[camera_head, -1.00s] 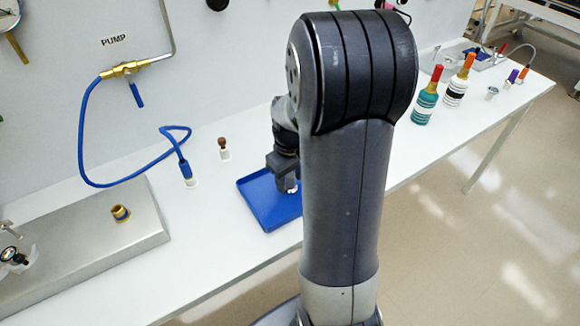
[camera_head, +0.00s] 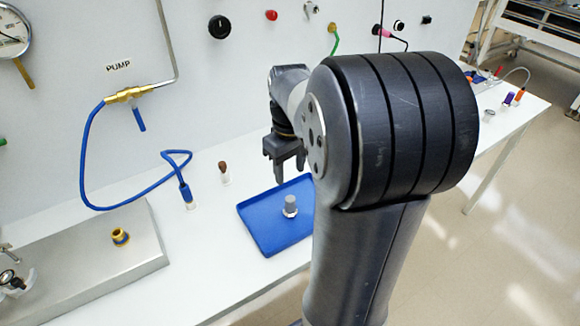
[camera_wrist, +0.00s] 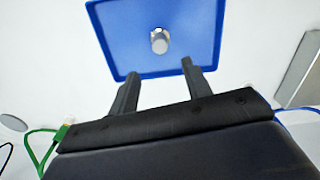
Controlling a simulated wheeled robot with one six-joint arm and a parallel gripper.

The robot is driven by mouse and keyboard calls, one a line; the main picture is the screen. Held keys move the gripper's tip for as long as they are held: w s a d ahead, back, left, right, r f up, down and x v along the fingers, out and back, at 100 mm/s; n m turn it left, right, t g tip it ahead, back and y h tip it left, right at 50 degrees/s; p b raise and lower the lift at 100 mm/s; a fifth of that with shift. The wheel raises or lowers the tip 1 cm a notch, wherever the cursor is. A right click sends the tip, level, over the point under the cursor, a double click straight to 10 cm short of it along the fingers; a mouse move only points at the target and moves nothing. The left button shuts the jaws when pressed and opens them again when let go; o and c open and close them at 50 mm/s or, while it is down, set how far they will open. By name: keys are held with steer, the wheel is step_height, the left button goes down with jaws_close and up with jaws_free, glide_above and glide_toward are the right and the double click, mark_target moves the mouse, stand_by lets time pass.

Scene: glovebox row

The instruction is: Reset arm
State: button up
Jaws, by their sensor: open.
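My gripper (camera_head: 289,172) is raised above the bench, with its two fingers apart and nothing between them. In the wrist view, my gripper (camera_wrist: 158,88) also shows its fingers spread. A blue tray (camera_head: 262,229) lies on the white bench below the gripper. A small grey cylindrical piece (camera_head: 290,204) stands upright on the tray, apart from the fingers. The wrist view shows the same grey piece (camera_wrist: 160,43) on the blue tray (camera_wrist: 115,35) beyond the fingertips. My arm hides the tray's right part in the head view.
A blue hose (camera_head: 85,150) runs from the brass pump fitting (camera_head: 127,95) down to the bench. A brown-topped vial (camera_head: 224,171) stands left of the tray. A metal plinth (camera_head: 90,268) with a brass fitting (camera_head: 120,237) is at the left. Wall knobs and gauges are behind.

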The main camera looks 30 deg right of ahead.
mark_target(290, 198)
step_height(290, 198, down, 12)
steer(key=shift+r, duration=1.45)
